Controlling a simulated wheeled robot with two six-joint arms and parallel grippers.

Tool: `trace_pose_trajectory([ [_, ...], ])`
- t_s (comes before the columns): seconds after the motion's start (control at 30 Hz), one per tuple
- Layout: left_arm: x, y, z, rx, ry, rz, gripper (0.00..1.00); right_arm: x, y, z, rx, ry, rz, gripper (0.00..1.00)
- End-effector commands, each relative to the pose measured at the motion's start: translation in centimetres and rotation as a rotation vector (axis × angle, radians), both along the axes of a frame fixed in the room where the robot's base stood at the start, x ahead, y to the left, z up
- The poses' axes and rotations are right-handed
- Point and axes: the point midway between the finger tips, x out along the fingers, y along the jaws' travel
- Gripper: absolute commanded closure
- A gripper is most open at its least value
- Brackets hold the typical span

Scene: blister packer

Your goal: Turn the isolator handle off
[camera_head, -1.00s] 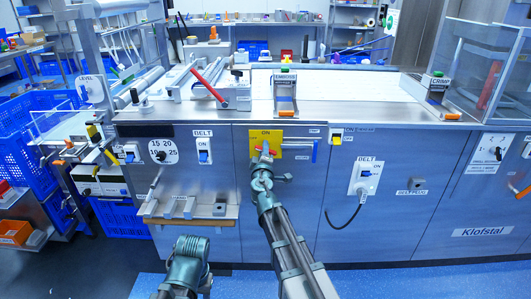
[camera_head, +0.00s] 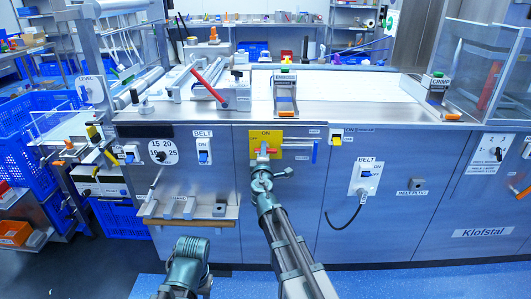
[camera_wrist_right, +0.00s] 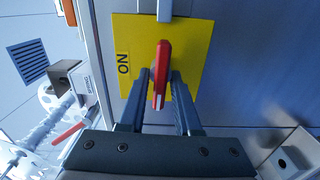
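The isolator is a yellow plate (camera_head: 258,134) marked ON, on the front panel of the machine. Its red handle (camera_head: 266,151) lies about level across the plate in the head view. In the right wrist view the red handle (camera_wrist_right: 161,68) stands between the two dark fingers of my right gripper (camera_wrist_right: 160,78). The fingers flank it closely; whether both touch it I cannot tell. In the head view my right gripper (camera_head: 262,164) is right at the handle, its fingertips hard to make out. My left arm shows low in the head view, but its fingers do not.
A blue lever (camera_head: 315,152) with a grey bar sits just right of the plate, and a yellow switch (camera_head: 336,139) beyond it. A small shelf (camera_head: 163,216) juts out at lower left. A BELT plug with a hanging cable (camera_head: 357,201) is at right.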

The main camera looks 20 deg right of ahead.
Motion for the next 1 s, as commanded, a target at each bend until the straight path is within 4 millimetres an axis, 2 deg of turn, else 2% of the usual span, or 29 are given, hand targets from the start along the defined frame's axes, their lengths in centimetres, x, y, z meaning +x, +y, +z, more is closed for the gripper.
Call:
trace_pose_trajectory([
  [0.03, 0.0, 0.0, 0.0, 0.000, 0.000, 0.000, 0.53, -0.1, 0.1, 0.0, 0.002, 0.000, 0.003, 0.61],
  [0.1, 0.0, 0.0, 0.0, 0.000, 0.000, 0.000, 0.53, -0.1, 0.1, 0.0, 0.002, -0.001, 0.003, 0.53],
  [0.63, 0.0, 0.0, 0.0, 0.000, 0.000, 0.000, 0.53, -0.2, 0.1, 0.0, 0.001, 0.000, 0.001, 0.53],
  [1.0, 0.0, 0.0, 0.0, 0.000, 0.000, 0.000, 0.53, -2.6, 0.7, 0.0, 0.001, 0.000, 0.001, 0.53],
])
